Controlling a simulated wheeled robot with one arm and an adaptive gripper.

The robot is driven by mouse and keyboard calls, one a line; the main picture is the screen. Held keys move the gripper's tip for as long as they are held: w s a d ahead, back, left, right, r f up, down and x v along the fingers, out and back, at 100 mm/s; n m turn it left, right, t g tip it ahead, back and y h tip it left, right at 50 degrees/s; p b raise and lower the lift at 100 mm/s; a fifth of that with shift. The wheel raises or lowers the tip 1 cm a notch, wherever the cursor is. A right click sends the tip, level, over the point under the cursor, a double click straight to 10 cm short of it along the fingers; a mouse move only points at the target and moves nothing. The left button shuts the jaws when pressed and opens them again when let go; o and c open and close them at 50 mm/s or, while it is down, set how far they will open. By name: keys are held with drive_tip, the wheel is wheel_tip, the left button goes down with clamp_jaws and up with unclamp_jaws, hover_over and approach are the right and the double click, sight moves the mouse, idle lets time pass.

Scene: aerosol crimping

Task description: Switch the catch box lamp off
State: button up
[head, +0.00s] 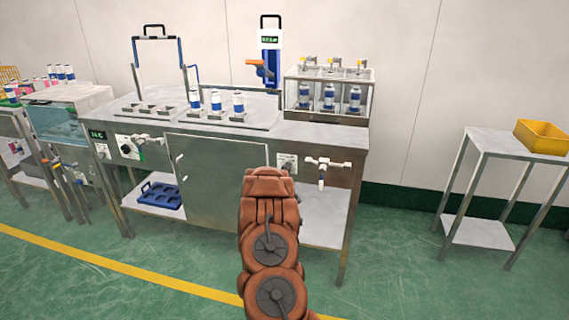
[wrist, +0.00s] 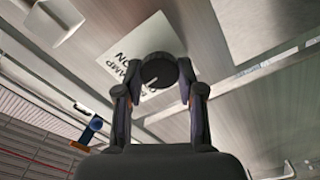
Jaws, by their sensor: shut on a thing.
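A round black knob (wrist: 158,68) with a pale pointer line sits in front of a white label (wrist: 165,38) in the wrist view. The label's readable letters include LAMP and ON, seen rotated; the rest is covered. My gripper (wrist: 160,86) has its two fingers on either side of the knob and is shut on it. In the head view the label (head: 287,160) shows on the bench front, just above my arm. My arm hides the knob and the gripper there. I cannot see the lamp itself or tell whether it is lit.
A steel cabinet door (head: 215,180) is to the left. Bottles (head: 238,103) stand on the steel bench (head: 290,133). A side table (head: 483,140) with a yellow bin (head: 542,138) is at the right.

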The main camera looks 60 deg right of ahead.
drive_tip(key=shift+n+p, duration=2.3)
drive_tip(key=shift+p, duration=0.2)
drive_tip(key=shift+w, duration=0.1)
drive_tip(key=o, duration=1.2)
drive_tip(key=shift+c, duration=0.2)
drive_tip(key=shift+a, duration=0.1)
drive_tip(key=v, duration=1.2)
